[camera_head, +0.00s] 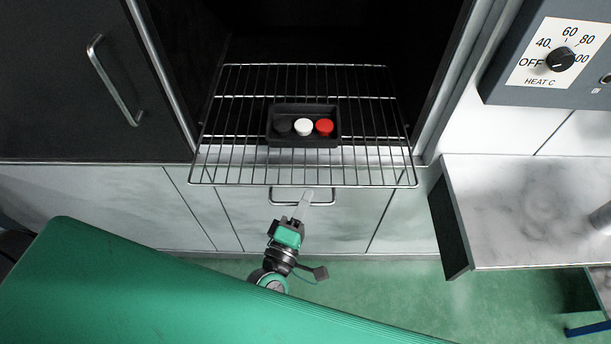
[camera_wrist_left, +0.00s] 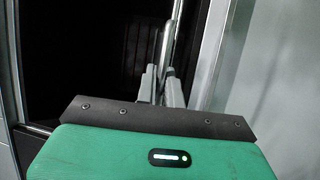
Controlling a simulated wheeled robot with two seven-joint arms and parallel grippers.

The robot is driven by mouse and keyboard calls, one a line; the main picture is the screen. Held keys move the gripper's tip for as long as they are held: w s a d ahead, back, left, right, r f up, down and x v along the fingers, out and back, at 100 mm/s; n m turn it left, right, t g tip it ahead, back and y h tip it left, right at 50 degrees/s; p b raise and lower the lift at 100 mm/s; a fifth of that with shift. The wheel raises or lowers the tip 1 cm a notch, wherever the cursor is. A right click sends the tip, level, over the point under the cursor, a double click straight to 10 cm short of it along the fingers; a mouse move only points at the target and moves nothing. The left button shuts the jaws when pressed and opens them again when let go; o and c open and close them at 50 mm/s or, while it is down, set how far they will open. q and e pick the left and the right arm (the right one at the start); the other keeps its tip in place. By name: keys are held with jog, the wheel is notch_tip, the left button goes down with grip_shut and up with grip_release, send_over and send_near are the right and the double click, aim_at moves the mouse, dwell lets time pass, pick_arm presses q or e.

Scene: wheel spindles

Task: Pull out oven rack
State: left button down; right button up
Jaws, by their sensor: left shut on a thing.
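The oven rack (camera_head: 230,165) is a wire grid lying level in the dark oven opening, with its front part reaching out past the opening's lower edge. A black tray (camera_head: 305,142) sits on the rack and holds a black, a white and a red round piece. The rack's back end is in shadow. My right gripper is not in view.
A dark door with a handle (camera_head: 113,80) is at left. A marble-topped counter (camera_head: 530,205) and a heat control panel (camera_head: 545,85) are at right. Green floor is open below.

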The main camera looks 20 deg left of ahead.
pick_arm(q)
jog(key=shift+s+d, duration=0.2)
jog(key=shift+s, duration=0.55)
jog(key=shift+s+d, duration=0.2)
jog(key=shift+s, duration=0.5)
jog(key=shift+s+d, duration=0.2)
jog(key=shift+s, duration=0.55)
jog(key=c, duration=1.5)
grip_release()
jog(key=shift+c, duration=0.2)
jog(key=b+v, duration=0.5)
jog(key=v, duration=0.8)
jog(key=shift+s, duration=0.4)
